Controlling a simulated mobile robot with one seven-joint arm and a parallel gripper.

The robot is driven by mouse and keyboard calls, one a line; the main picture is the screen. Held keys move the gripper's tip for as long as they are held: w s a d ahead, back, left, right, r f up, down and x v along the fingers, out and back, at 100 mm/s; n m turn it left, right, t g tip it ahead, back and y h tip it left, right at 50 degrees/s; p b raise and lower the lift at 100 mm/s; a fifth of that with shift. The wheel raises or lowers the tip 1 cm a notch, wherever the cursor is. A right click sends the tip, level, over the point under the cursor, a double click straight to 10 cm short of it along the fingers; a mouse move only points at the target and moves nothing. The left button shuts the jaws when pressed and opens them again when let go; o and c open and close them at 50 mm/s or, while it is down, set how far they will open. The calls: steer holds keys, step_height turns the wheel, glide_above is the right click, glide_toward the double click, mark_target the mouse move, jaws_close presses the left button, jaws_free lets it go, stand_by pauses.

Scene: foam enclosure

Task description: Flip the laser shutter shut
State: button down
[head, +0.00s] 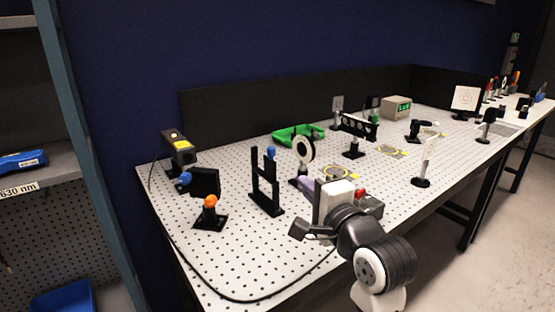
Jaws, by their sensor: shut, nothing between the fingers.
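The laser (178,146), a dark box with yellow labels, stands at the back left of the perforated table. A black plate (206,182) with a blue knob (185,178) stands just in front of it. This may be the shutter, but I cannot tell for sure, nor whether it is open or shut. My gripper (302,230) is shut and empty, above the table's front edge. It is well to the right of the black plate and apart from it. My wrist hides part of the table behind it.
An orange-knobbed mount (209,212), a black upright frame (265,185) and a round white-ringed mount (303,150) stand between laser and arm. A green tray (297,136) lies behind. A black cable (237,300) loops along the front. A box with a red button (370,203) is beside my wrist.

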mark_target(273, 153)
stand_by(0.4)
steer(key=p+x, duration=0.2)
steer(key=x, duration=1.2)
steer(key=shift+f+p, duration=0.1)
steer(key=shift+p, duration=0.3)
steer(key=shift+w, duration=0.1)
